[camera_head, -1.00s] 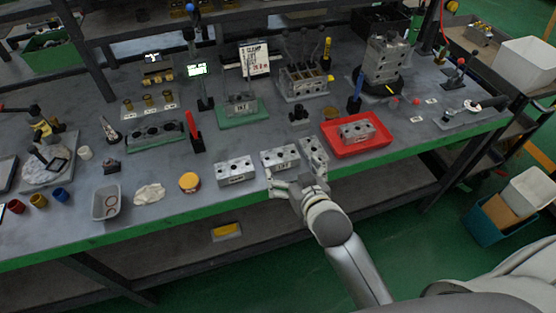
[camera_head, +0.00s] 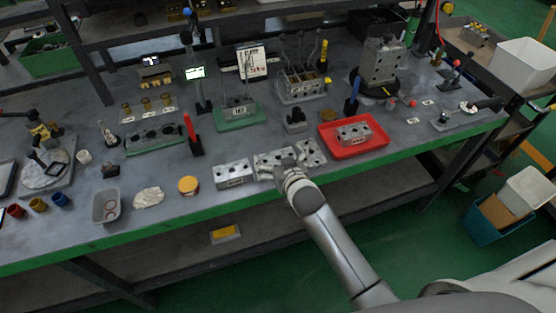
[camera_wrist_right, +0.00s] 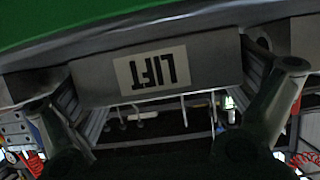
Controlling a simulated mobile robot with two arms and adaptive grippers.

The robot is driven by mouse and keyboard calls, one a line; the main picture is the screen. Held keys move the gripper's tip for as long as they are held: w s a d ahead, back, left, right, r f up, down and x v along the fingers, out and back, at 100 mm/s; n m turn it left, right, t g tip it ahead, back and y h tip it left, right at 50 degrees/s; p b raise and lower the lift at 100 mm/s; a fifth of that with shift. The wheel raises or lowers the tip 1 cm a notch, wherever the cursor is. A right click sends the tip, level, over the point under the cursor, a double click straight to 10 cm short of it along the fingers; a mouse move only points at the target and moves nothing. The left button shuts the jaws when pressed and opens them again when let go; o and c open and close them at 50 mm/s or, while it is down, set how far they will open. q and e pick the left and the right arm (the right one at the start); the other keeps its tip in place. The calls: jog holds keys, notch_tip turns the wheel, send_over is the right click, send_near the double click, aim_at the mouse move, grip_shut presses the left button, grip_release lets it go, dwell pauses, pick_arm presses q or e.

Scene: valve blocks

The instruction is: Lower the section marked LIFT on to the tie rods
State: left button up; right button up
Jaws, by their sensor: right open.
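The section marked LIFT (camera_wrist_right: 152,70) is a grey metal block with a white label, upside down in the right wrist view. In the head view it appears to be the middle block (camera_head: 266,160) of the row at the table's front edge, partly hidden by my gripper. My right gripper (camera_head: 284,170) is over its front side. In the wrist view the open fingers (camera_wrist_right: 160,82) stand on either side of the block; contact is unclear. A grey block on a green plate (camera_head: 241,121) stands further back, with thin upright rods that are hard to make out. My left gripper is not in view.
Similar blocks stand close on the left (camera_head: 233,174) and right (camera_head: 311,153). A red tray (camera_head: 372,143) holding another block is to the right. A yellow-lidded round tin (camera_head: 189,185) is to the left. A red upright tool (camera_head: 192,135) and lever valves (camera_head: 301,84) stand behind.

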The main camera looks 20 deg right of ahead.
jog(key=shift+r, duration=0.1)
jog(key=c, duration=1)
